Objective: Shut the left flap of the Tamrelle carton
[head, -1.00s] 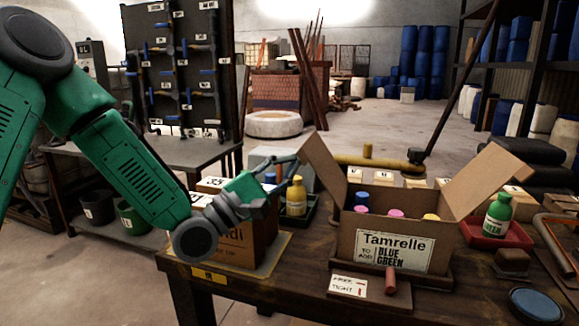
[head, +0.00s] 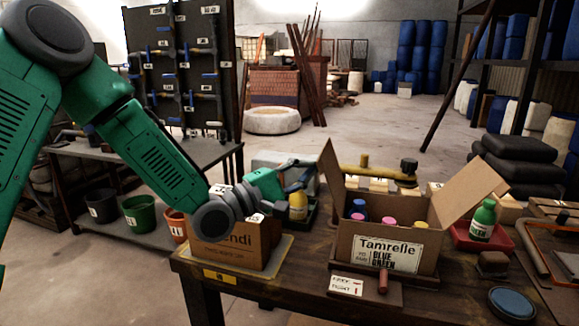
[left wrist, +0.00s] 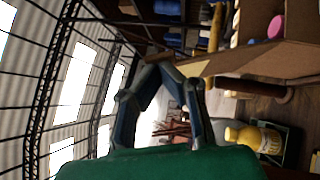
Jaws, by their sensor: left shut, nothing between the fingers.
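The Tamrelle carton (head: 345,251) stands on the workbench with its top open. Its left flap (head: 332,180) stands nearly upright, leaning slightly outward. Its right flap (head: 465,190) slants outward to the right. Bottles with blue, purple, pink (head: 389,221) and yellow caps show inside. My left gripper (head: 317,160) is shut and empty, just outside the left flap near its upper part; I cannot tell whether it touches. In the left wrist view the gripper (left wrist: 165,62) shows its fingers together, with the carton (left wrist: 285,62) at upper right. My right gripper is not in view.
Left of the carton stand another cardboard box (head: 235,250) and a yellow bottle (head: 298,206), below and beside my left arm. A green bottle (head: 483,220) in a red tray (head: 466,240) stands on the right. A yellow pipe (head: 375,172) lies behind the carton.

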